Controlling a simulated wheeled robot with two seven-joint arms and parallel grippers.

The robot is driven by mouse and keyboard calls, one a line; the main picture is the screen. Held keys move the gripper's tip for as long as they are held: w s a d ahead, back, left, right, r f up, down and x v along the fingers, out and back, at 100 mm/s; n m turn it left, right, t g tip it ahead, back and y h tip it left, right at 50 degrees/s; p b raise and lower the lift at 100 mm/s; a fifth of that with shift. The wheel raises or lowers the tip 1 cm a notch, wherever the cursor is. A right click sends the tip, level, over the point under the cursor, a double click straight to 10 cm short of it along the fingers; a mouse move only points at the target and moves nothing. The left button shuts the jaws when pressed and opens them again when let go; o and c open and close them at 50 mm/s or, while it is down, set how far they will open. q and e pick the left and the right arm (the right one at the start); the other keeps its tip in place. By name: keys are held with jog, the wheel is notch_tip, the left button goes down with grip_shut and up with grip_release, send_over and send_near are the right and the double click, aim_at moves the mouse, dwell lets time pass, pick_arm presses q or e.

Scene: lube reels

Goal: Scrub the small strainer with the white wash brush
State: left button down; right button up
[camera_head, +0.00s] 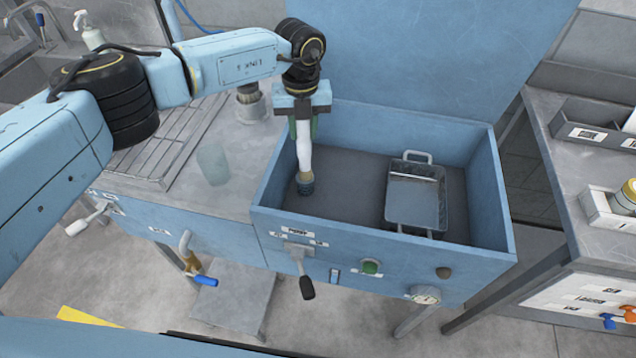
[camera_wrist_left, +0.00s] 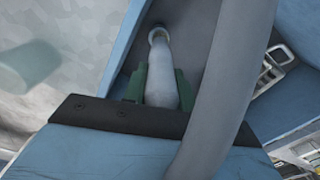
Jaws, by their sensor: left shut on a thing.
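The white wash brush (camera_head: 304,155) hangs nearly upright, head down, inside the blue basin at its left side. My left gripper (camera_head: 303,128) is shut on its handle from above. In the left wrist view the white handle (camera_wrist_left: 164,72) lies between the green fingers of the gripper (camera_wrist_left: 160,88). The dark brush head is low, near the basin floor; whether it touches is unclear. A grey rectangular metal basket with end handles, apparently the small strainer (camera_head: 413,200), sits in the basin to the right, apart from the brush. Its edge shows in the wrist view (camera_wrist_left: 277,62). My right gripper is out of view.
The blue basin (camera_head: 385,259) has high walls and a raised lid (camera_head: 425,60) behind. A translucent cup (camera_head: 213,163) stands on the counter to the left. A grey hose-like part (camera_wrist_left: 222,95) crosses the wrist view. Basin floor between brush and strainer is clear.

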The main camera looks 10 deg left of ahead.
pick_arm(q)
jog(key=shift+a, duration=1)
jog(key=shift+r+p, duration=1.95)
jog(key=shift+r, duration=0.65)
